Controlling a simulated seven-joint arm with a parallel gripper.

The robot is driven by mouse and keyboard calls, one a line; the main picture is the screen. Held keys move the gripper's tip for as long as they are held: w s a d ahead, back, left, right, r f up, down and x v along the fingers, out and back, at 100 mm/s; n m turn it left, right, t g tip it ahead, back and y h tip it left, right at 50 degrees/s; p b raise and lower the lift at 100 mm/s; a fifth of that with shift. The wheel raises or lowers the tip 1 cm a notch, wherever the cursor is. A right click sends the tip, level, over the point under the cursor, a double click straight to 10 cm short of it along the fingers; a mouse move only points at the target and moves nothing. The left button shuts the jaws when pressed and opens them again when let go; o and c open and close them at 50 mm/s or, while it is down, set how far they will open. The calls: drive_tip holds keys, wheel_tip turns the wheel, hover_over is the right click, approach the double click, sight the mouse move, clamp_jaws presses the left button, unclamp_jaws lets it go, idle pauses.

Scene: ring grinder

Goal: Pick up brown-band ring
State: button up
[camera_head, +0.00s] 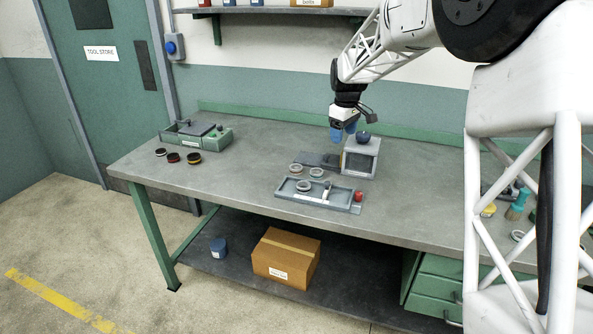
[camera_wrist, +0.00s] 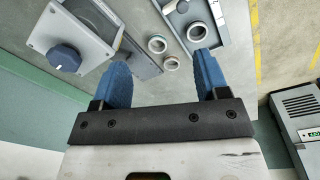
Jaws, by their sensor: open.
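Three dark rings lie on the left part of the bench, in front of the green tool box. The dark rings are not in the wrist view.
The grinder box (camera_head: 361,156) has a blue knob on top (camera_head: 364,136). Grey rings lie by and in the shallow tray (camera_head: 337,206). The green tool box (camera_head: 215,135) stands behind the dark rings. The bench between those rings and the tray is clear.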

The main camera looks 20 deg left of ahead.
drive_tip(key=w+a+f+n, duration=0.2)
drive_tip(key=w+a+f, duration=0.4)
drive_tip(key=a, duration=0.4)
drive_tip(key=n, duration=0.2)
approach(296, 166)
drive_tip(key=shift+s+d+f+g, duration=0.15)
drive_tip(key=shift+s+f+g, duration=0.25)
drive_tip(key=shift+s, duration=0.35)
drive_tip(key=shift+f, duration=0.1)
drive_tip(key=shift+f, duration=1.2)
drive_tip(key=shift+f, duration=0.1)
drive_tip(key=shift+d+f, duration=0.1)
drive_tip(key=shift+f, duration=2.45)
drive_tip(key=shift+c, duration=0.2)
